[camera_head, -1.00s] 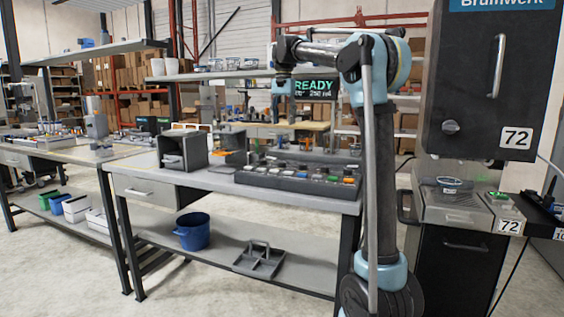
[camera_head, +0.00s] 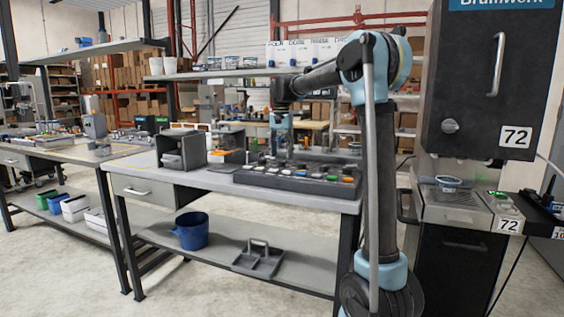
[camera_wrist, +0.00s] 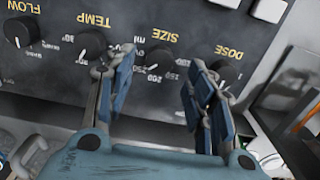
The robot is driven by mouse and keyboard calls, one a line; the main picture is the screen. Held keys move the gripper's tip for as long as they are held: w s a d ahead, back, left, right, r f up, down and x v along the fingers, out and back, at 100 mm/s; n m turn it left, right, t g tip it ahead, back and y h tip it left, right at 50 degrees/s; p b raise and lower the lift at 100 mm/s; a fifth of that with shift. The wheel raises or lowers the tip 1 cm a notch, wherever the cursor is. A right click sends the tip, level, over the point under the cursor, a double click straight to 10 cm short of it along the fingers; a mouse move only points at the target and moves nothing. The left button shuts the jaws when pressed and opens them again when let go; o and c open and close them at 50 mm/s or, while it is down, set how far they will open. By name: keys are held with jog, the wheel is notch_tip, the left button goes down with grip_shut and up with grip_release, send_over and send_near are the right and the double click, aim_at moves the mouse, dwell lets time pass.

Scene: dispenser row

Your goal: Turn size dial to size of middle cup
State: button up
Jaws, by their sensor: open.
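In the wrist view a dark panel carries a row of black dials with yellow labels. The size dial (camera_wrist: 158,58) has a white pointer mark and a number scale; 200 and 250 are legible near it. My gripper (camera_wrist: 160,72) is open, with one blue-padded finger on each side of the size dial. I cannot tell whether either finger touches it.
The temp dial (camera_wrist: 93,45) and flow dial (camera_wrist: 22,32) lie left of the size dial, and the dose dial (camera_wrist: 222,72) lies right, close to my right finger.

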aim_at(281, 164)
jog(key=shift+f, duration=1.8)
jog(key=shift+c, duration=0.3)
jog(key=c, duration=1)
